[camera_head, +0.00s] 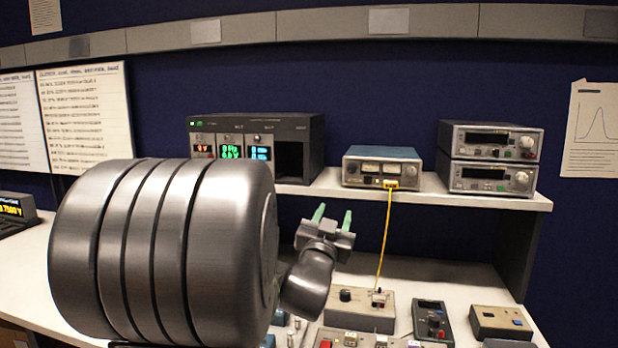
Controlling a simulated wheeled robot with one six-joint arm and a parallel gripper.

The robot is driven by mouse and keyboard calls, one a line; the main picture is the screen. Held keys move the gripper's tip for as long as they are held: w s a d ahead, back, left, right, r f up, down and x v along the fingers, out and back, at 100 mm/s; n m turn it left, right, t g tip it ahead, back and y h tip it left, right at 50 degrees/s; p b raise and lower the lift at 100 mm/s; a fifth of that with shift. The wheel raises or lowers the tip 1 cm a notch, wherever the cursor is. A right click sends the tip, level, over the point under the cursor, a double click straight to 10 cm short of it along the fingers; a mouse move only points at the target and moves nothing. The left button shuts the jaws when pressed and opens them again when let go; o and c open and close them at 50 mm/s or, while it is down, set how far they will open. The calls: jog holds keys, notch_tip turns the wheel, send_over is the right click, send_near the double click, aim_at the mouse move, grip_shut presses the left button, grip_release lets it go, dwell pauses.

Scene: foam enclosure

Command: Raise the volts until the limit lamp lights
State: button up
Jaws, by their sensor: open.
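My gripper (333,216) has two green fingertips spread apart, with nothing between them. It points up in front of the dark gap under the shelf, above the bench boxes. A dark modular rack (300,125) on the shelf has lit displays. One is a small red readout (204,150) that seems to end in V. At the far left edge, another instrument (17,209) has a yellow readout ending in V. Which control sets the volts, and which lamp is the limit lamp, I cannot tell at this size. My arm's large ribbed link hides much of the left bench.
A grey-blue meter box (381,167) stands on the shelf (415,193). A yellow cable (385,235) hangs from it to a knobbed box (358,309) near my gripper. Two stacked instruments (492,157) stand at right. Several small boxes crowd the bench front.

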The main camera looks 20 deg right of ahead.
aim_at(351, 170)
jog(key=shift+m+h, duration=0.5)
jog(key=shift+h, duration=0.3)
jog(key=p+x, duration=0.1)
jog(key=x, duration=0.4)
jog(key=p+x, duration=0.1)
jog(key=x, duration=0.4)
jog(key=r+p+x, duration=0.1)
jog(key=x, duration=0.4)
jog(key=shift+s, duration=0.2)
grip_shut()
